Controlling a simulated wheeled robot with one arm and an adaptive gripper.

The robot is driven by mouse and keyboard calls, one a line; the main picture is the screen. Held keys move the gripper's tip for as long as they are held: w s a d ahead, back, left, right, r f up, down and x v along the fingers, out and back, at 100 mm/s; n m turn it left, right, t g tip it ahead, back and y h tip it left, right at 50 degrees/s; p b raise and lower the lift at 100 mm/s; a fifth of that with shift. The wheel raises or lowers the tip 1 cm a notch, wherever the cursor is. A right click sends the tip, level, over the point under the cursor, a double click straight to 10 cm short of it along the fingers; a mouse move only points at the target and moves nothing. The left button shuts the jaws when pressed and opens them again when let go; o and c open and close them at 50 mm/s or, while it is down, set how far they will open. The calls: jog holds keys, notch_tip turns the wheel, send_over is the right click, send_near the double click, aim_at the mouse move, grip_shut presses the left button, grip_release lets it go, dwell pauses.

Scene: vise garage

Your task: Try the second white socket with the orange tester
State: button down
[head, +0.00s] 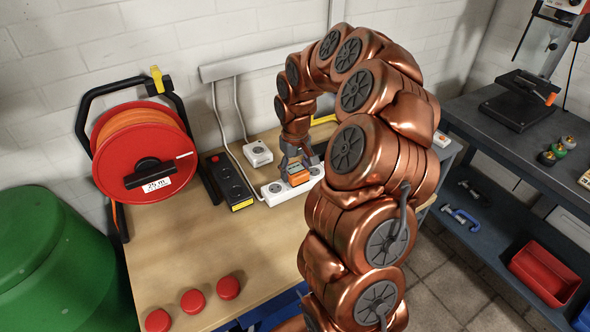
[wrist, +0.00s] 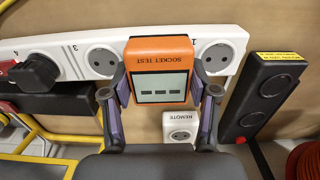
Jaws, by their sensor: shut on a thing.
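The orange tester (head: 299,178) is over the white socket strip (head: 275,191) on the bench. In the wrist view the tester (wrist: 160,53), marked SOCKET TEST, covers the place between the socket marked 1 (wrist: 217,57) and the socket marked 3 (wrist: 103,60) on the strip (wrist: 238,44). The second socket is hidden behind it. Its grey screen (wrist: 162,88) shows dashes. I cannot tell whether its pins are in the socket. My gripper (head: 299,163) is shut on the tester, with one finger on each side in the wrist view (wrist: 162,98).
A black plug (wrist: 36,73) sits in socket 4. A white REMOTE socket box (head: 258,154) and a black socket strip (head: 229,182) are close by. A red cable reel (head: 140,165) stands left. Three red discs (head: 193,301) lie near the front; the bench middle is clear.

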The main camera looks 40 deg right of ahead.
aim_at(295, 168)
jog(key=shift+f, duration=0.35)
jog(key=shift+c, duration=1.1)
grip_release()
notch_tip(295, 168, up, 12)
